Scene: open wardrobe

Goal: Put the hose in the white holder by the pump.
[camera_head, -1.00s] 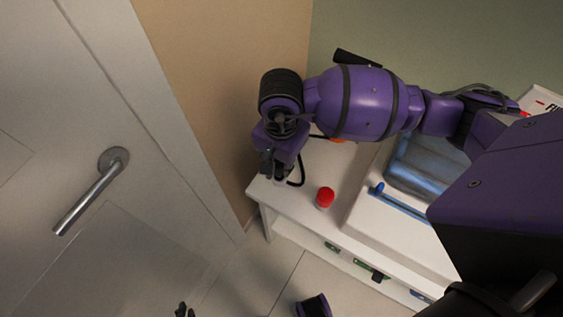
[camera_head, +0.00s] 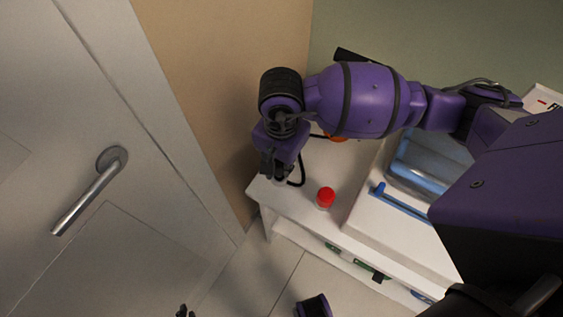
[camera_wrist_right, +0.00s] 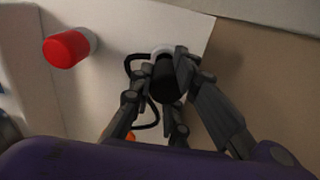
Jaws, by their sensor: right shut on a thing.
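My right gripper (camera_head: 279,166) points down at the left end of the white counter. In the wrist view (camera_wrist_right: 172,92) its fingers are shut around a black cylindrical end of the hose (camera_wrist_right: 166,84). The white holder (camera_wrist_right: 160,51) shows as a pale ring right beside the black end; I cannot tell how deep the end sits in it. The thin black hose loops beside the fingers, also in the head view (camera_head: 301,174). An orange part (camera_head: 336,138), perhaps the pump, is mostly hidden by my arm. Dark tips at the bottom edge look like my left gripper (camera_head: 183,311).
A red-capped white bottle (camera_head: 325,197) stands on the counter (camera_head: 292,204) right of the gripper. A wall is close on the left, then a door with a metal handle (camera_head: 88,193).

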